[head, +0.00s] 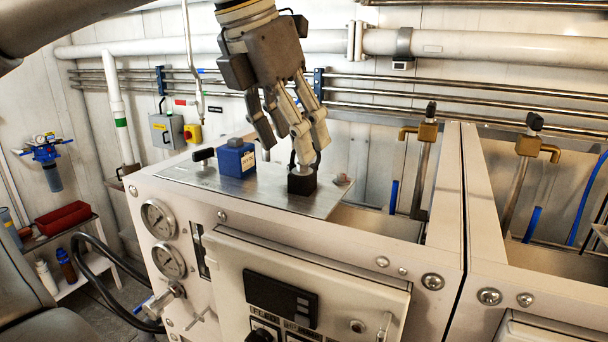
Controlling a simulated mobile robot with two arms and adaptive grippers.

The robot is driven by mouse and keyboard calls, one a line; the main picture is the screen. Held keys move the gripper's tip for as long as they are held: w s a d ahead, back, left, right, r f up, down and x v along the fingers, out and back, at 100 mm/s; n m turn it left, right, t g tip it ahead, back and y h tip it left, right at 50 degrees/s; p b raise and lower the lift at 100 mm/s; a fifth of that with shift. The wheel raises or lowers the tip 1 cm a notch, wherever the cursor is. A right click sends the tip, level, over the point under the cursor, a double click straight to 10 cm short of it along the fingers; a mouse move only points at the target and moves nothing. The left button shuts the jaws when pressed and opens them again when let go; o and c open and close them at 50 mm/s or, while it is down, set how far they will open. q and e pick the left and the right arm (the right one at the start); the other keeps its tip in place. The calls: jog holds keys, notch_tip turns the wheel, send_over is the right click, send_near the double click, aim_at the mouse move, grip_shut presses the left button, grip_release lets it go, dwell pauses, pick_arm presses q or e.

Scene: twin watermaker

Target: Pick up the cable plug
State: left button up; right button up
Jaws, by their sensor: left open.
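A black block (302,183) stands on the metal plate on top of the white cabinet. A pale upright piece shows at its top and a dark loop, like a cable, rises beside it; this looks like the cable plug (301,168), but it is small and partly hidden by my finger. My left gripper (288,142) comes down from above with its fingers spread and nothing between them. Its right fingers hang just above the block; I cannot tell whether they touch the plug. My right gripper is not in view.
A blue box (236,159) and a black T-shaped handle (204,155) stand on the metal plate (190,174) left of the block. Brass-fitted valves (428,132) rise at the right. Pipes (450,45) run along the back wall. The plate's front strip is clear.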

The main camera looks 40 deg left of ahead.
aim_at(307, 176)
pick_arm(q)
jog(key=shift+w+d+f, duration=0.15)
jog(key=shift+d+f, duration=0.05)
jog(key=shift+w+d+f+p, duration=0.15)
jog(key=shift+w+f+p, duration=0.05)
jog(key=shift+f+p, duration=0.45)
jog(key=f, duration=0.2)
jog(key=w+f+p, duration=0.1)
jog(key=shift+a, duration=0.4)
jog(key=shift+w+f, duration=0.1)
jog(key=shift+f, duration=0.05)
jog(key=shift+d, duration=0.2)
jog(key=shift+c, duration=0.6)
jog(key=c, duration=0.9)
jog(key=shift+c, duration=0.2)
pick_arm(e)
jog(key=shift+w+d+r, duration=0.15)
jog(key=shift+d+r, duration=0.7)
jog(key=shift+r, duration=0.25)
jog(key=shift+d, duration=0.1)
